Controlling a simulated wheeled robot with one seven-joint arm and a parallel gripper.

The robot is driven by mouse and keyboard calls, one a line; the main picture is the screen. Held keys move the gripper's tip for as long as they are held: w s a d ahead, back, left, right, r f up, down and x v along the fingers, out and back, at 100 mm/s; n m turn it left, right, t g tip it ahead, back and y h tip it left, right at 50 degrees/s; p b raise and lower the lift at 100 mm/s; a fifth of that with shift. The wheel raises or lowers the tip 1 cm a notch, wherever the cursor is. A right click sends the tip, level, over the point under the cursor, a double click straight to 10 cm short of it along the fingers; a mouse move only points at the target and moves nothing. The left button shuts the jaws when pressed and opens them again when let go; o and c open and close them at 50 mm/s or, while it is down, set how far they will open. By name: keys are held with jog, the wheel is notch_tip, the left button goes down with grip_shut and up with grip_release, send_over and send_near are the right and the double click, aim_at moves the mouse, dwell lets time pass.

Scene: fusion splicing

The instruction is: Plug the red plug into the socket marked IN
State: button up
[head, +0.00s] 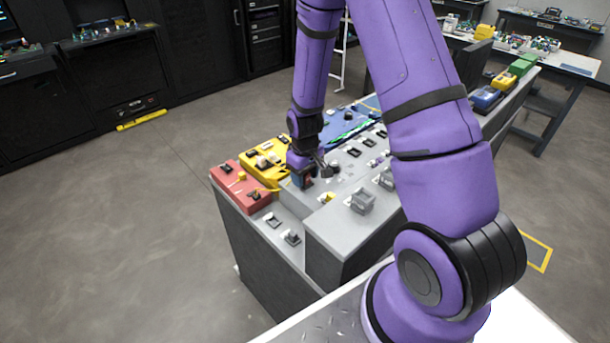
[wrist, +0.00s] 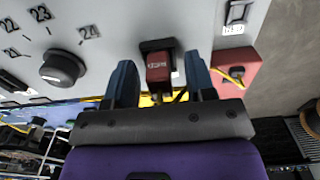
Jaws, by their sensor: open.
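The red plug (wrist: 158,67) shows in the wrist view with pale lettering on its body. Its far end meets a black socket (wrist: 157,45) on the grey panel; how deep it sits cannot be told. My gripper (wrist: 159,61) is open, with one blue-grey finger on each side of the plug and a visible gap on both sides. No IN marking is readable near this socket. In the head view my gripper (head: 313,173) is low over the grey console, and the plug is mostly hidden there.
The grey console (head: 345,160) carries several sockets and switches. A dark knob (wrist: 62,68) stands left of the plug in the wrist view. A red block (wrist: 236,70) with a yellow cable lies close to the right finger. A yellow block (head: 262,160) stands beside my gripper.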

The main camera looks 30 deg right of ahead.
jog(key=shift+r, duration=0.1)
notch_tip(320, 180, up, 11)
jog(key=shift+f, duration=0.2)
dwell(0.5)
jog(key=s+a+r+t, duration=0.1)
jog(key=s+r, duration=0.2)
jog(key=r, duration=0.3)
jog(key=s+a+r+m+t, duration=0.1)
jog(key=s+r, duration=0.2)
jog(key=r, duration=0.4)
jog(key=s+a+r+t, duration=0.1)
jog(key=s+r, duration=0.2)
jog(key=r, duration=0.3)
jog(key=s+r+t, duration=0.1)
jog(key=s+r, duration=0.3)
jog(key=s, duration=0.3)
jog(key=s+a+r+m+t, duration=0.1)
jog(key=s+r, duration=0.4)
jog(key=s, duration=0.3)
jog(key=shift+s+a+r, duration=0.15)
jog(key=shift+s+a, duration=0.05)
jog(key=shift+a, duration=0.1)
